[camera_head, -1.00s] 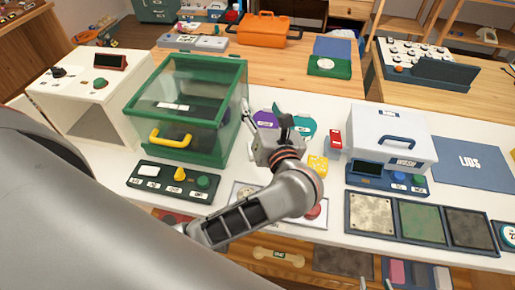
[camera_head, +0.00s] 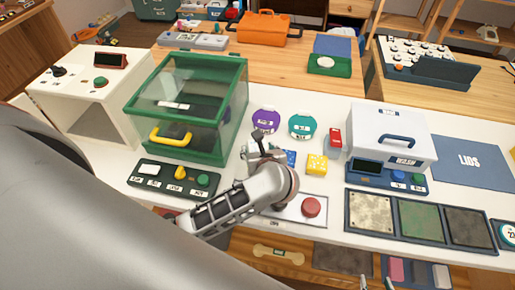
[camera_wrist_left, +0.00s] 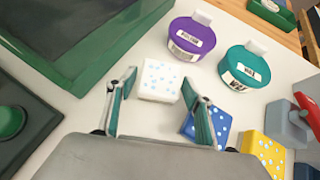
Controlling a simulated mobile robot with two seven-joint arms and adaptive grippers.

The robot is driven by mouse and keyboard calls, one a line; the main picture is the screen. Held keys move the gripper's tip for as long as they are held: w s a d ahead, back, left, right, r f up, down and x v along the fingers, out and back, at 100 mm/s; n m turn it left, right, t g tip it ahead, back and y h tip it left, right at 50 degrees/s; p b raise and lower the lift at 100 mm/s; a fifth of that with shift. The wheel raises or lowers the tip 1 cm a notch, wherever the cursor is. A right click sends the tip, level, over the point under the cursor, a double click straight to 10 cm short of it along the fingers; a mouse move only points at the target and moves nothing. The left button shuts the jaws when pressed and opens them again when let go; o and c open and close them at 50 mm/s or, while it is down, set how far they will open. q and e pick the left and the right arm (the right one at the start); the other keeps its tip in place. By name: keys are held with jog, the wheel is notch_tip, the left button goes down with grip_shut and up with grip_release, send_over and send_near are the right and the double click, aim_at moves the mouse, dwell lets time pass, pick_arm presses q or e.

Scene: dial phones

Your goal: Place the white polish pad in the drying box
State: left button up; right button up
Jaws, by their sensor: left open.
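The white polish pad (camera_wrist_left: 159,80), a white block with pale blue spots, lies on the white table in the left wrist view. My left gripper (camera_wrist_left: 161,84) is open, with its two teal-lined fingers spread on either side of the pad's near part. In the head view this gripper (camera_head: 258,143) is low over the table, right of the green box, and largely hides the pad. The green-framed box with clear walls and a yellow handle (camera_head: 171,138), which looks like the drying box, stands at left. Two fingertips, seemingly my right gripper (camera_head: 377,285), show at the bottom edge.
A blue spotted pad (camera_wrist_left: 206,127) touches or nearly touches my right-hand finger in the wrist view. A yellow pad (camera_head: 317,164), purple jar (camera_head: 265,121) and teal jar (camera_head: 302,127) are close by. A white box marked WASH (camera_head: 391,140) stands at right.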

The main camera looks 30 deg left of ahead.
pick_arm(q)
jog(key=shift+w+a+f, duration=0.15)
jog(key=shift+w, duration=0.05)
jog(key=c, duration=1)
